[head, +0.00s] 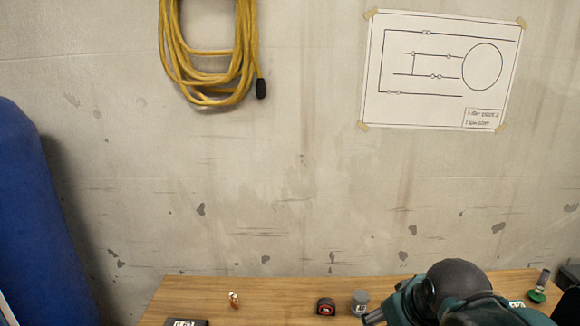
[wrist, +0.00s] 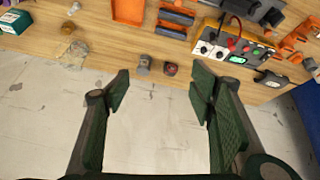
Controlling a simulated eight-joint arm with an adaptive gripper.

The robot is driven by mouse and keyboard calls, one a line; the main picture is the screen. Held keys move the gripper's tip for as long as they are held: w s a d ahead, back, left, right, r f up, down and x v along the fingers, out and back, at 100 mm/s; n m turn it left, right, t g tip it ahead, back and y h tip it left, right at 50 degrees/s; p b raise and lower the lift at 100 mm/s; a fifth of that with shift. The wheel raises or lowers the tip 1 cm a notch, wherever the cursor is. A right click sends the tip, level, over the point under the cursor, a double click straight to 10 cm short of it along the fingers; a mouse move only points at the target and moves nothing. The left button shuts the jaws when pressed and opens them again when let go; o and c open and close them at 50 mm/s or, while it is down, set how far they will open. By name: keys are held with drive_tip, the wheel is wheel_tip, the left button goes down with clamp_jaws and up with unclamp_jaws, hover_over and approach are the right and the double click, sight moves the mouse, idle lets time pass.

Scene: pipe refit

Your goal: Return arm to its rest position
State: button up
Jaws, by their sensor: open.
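My gripper (wrist: 160,82) shows in the wrist view with its two dark green fingers spread wide apart. Nothing is between them; pale floor shows through the gap. The fingertips appear just short of the wooden workbench (wrist: 100,40) edge in the picture. In the head view, the teal and black part of my arm (head: 455,285) is at the lower right, in front of the bench (head: 280,287). My fingers cannot be made out clearly there.
A grey cylinder (head: 360,302) and tape measure (head: 325,307) stand near the bench edge, beside my arm. A brass fitting (head: 234,299) is further left, a green-based valve (head: 538,292) right. The wrist view shows a switch panel (wrist: 228,45) and orange tray (wrist: 128,10).

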drive_tip(key=shift+s+a+f+m+t, duration=0.15)
drive_tip(key=shift+s+f+m, duration=0.25)
drive_tip(key=shift+s, duration=0.35)
drive_tip(key=shift+s+f+m+t, duration=0.2)
drive_tip(key=shift+s+m, duration=0.25)
drive_tip(key=shift+s, duration=0.25)
drive_tip(key=shift+s+a+f+m+t, duration=0.15)
drive_tip(key=shift+s+f+m, duration=0.25)
drive_tip(key=shift+s, duration=0.35)
drive_tip(key=shift+d, duration=0.1)
